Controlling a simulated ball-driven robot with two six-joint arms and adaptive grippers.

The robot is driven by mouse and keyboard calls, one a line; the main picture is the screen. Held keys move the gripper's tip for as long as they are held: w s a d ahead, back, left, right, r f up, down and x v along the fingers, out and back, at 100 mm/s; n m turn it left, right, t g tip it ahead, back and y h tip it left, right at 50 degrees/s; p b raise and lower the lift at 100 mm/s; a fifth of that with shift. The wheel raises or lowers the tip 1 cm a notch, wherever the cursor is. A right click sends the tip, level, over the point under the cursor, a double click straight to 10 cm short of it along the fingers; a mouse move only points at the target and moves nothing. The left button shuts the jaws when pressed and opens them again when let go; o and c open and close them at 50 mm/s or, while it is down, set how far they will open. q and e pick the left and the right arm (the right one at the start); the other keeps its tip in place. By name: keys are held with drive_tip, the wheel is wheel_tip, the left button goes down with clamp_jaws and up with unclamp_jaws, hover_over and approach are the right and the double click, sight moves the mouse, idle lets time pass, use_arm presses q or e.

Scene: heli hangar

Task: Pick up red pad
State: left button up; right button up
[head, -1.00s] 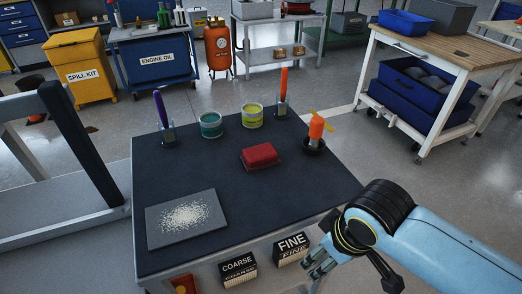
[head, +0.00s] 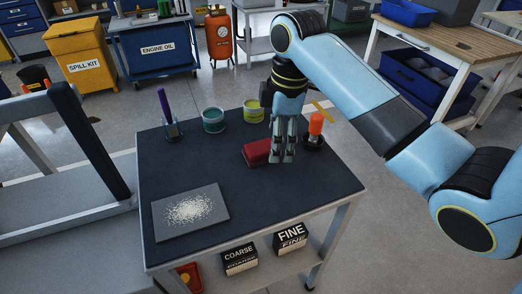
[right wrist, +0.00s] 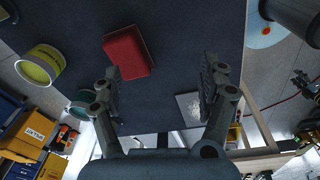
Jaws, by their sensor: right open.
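The red pad (head: 256,152) lies on the dark top of the work table (head: 230,180), right of its middle. My right gripper (head: 282,158) hangs down from above and covers the pad's right end in the head view. In the right wrist view the red pad (right wrist: 128,53) lies ahead of the open fingers (right wrist: 158,85), nearer the left finger, with nothing between the fingers. I cannot tell how high the fingertips are above the table. My left gripper is not in view.
A purple tool in a holder (head: 165,115), a teal tin (head: 214,120) and a yellow-green tin (head: 253,110) stand along the back. A grey sheet with pale grains (head: 190,211) lies front left. The front right is clear.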

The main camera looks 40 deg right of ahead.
sight(261, 146)
drive_tip(key=w+d+r+n, duration=0.2)
drive_tip(key=w+r+n, duration=0.1)
drive_tip(key=w, duration=0.3)
drive_tip(key=shift+g+y, duration=0.3)
drive_tip(key=shift+y, duration=0.1)
drive_tip(key=f, duration=0.3)
drive_tip(key=a+f+b, duration=0.1)
drive_tip(key=f, duration=0.6)
drive_tip(key=shift+w+a+f, duration=0.15)
drive_tip(key=shift+a, duration=0.2)
drive_tip(key=shift+c, duration=0.3)
drive_tip(key=c, duration=1.2)
drive_tip(key=shift+r, duration=0.5)
drive_tip(key=r, duration=0.3)
drive_tip(key=shift+s+d+r, duration=0.2)
drive_tip(key=shift+d+r, duration=0.05)
drive_tip(key=shift+r, duration=0.1)
drive_tip(key=s+d+r, duration=0.2)
drive_tip(key=s, duration=0.1)
drive_tip(key=s+d+r+p, duration=0.1)
drive_tip(key=s+d+r, duration=0.1)
drive_tip(key=s, duration=0.1)
drive_tip(key=s+d+r+p, duration=0.1)
drive_tip(key=s+d+r, duration=0.1)
drive_tip(key=shift+s+d+r, duration=0.2)
drive_tip(key=shift+s+d, duration=0.15)
drive_tip(key=shift+s, duration=0.05)
